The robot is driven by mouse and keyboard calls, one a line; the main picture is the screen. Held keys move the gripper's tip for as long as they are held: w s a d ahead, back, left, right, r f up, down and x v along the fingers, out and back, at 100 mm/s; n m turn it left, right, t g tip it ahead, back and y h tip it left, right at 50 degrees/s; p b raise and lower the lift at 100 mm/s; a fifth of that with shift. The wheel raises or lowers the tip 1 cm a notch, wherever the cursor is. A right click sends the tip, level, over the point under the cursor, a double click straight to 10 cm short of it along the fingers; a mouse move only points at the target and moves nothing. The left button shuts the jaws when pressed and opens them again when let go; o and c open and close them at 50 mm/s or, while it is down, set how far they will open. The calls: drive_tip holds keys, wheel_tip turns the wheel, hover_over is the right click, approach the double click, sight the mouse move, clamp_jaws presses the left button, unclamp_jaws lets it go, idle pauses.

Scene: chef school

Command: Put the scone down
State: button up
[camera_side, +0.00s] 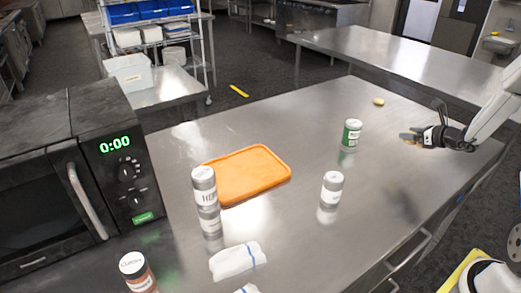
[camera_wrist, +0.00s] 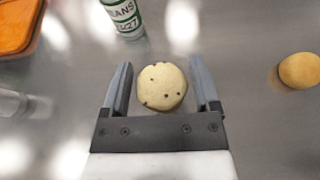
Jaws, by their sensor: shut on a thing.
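The scone (camera_wrist: 161,87) is round and pale with dark specks. In the wrist view it sits between the two fingers of my gripper (camera_wrist: 162,78), which is shut on it. In the side view my gripper (camera_side: 409,138) is over the right part of the steel table, where the scone is too small to make out clearly. A faint reflection shows on the steel below; the exact height of the scone above the table is hard to tell.
A round yellowish bun-like thing (camera_side: 378,101) lies beyond my gripper; it also shows at right in the wrist view (camera_wrist: 300,70). A green-and-white can (camera_side: 351,134) stands left. Shakers, an orange tray (camera_side: 283,178) and a microwave (camera_side: 60,180) are farther left. Bare steel (camera_side: 400,190) surrounds my gripper.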

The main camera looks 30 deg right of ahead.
hover_over(396, 155)
drive_tip(key=shift+s+a+f, duration=0.1)
drive_tip(key=shift+f, duration=1.2)
drive_tip(key=shift+s+a+f, duration=0.1)
drive_tip(key=shift+f, duration=1.2)
drive_tip(key=shift+w, duration=0.1)
drive_tip(key=shift+w+d+f, duration=0.15)
drive_tip(key=shift+w+f, duration=0.05)
drive_tip(key=shift+f, duration=1.65)
drive_tip(key=shift+f, duration=0.15)
drive_tip(key=o, duration=1.1)
